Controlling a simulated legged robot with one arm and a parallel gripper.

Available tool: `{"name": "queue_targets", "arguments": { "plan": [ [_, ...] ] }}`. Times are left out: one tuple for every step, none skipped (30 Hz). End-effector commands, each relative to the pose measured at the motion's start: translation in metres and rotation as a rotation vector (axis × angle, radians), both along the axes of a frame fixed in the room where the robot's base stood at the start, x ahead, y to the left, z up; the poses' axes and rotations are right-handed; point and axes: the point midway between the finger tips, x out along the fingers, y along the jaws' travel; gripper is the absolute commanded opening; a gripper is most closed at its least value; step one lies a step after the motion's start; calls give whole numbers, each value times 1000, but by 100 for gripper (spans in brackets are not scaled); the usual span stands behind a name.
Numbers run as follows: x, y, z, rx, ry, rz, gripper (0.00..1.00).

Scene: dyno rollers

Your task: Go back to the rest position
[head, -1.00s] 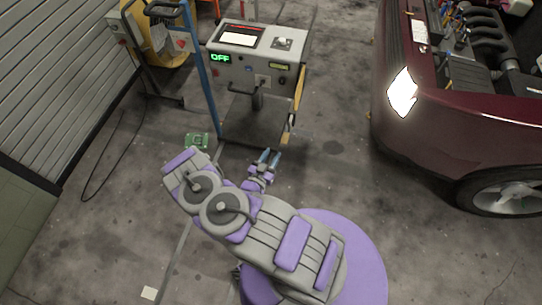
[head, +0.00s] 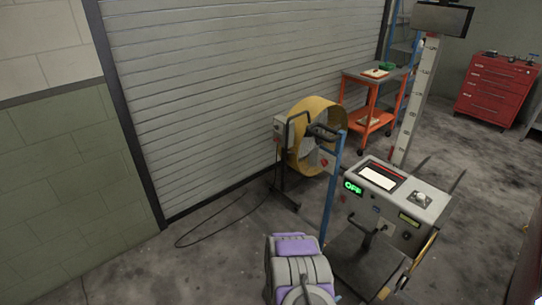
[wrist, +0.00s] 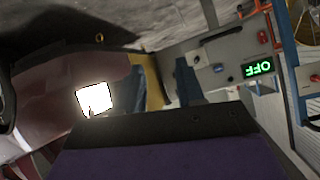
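My gripper (wrist: 172,82) shows in the wrist view as two dark bluish fingers rising past a purple and black part of my arm. The fingers look apart with nothing between them, in front of the grey control machine (wrist: 215,65). In the head view my gripper is out of sight. Only a grey and purple piece of my folded arm shows at the bottom, left of the control machine (head: 395,205). Its green display (head: 353,188) reads OFF, and the same display (wrist: 257,67) shows upside down in the wrist view.
A yellow ring-shaped fan (head: 312,120) stands by the grey roller shutter (head: 230,80), with a cable on the floor. A blue post (head: 332,190) rises beside the machine. An orange cart (head: 372,100) and red cabinet (head: 495,92) stand behind.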

Motion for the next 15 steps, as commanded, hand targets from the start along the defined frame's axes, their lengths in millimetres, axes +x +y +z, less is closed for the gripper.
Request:
{"name": "queue_targets", "arguments": {
  "plan": [
    [12, 15, 7, 67, 6, 15, 38],
    [18, 25, 10, 106, 14, 29, 38],
    [24, 37, 14, 154, 28, 47, 38],
    [30, 46, 19, 189, 35, 64, 38],
    [34, 56, 24, 226, 46, 79, 38],
    [40, 67, 31, 269, 57, 103, 38],
    [44, 77, 37, 304, 67, 121, 38],
    [47, 86, 43, 334, 76, 142, 38],
    [50, 97, 51, 374, 91, 168, 38],
    [53, 106, 59, 403, 100, 188, 38],
    [55, 114, 67, 430, 110, 211, 38],
    [57, 125, 76, 466, 127, 240, 38],
    [59, 132, 86, 489, 135, 265, 38],
    [59, 140, 94, 515, 148, 288, 38],
    [60, 150, 105, 542, 162, 321, 38]
  ]
}}
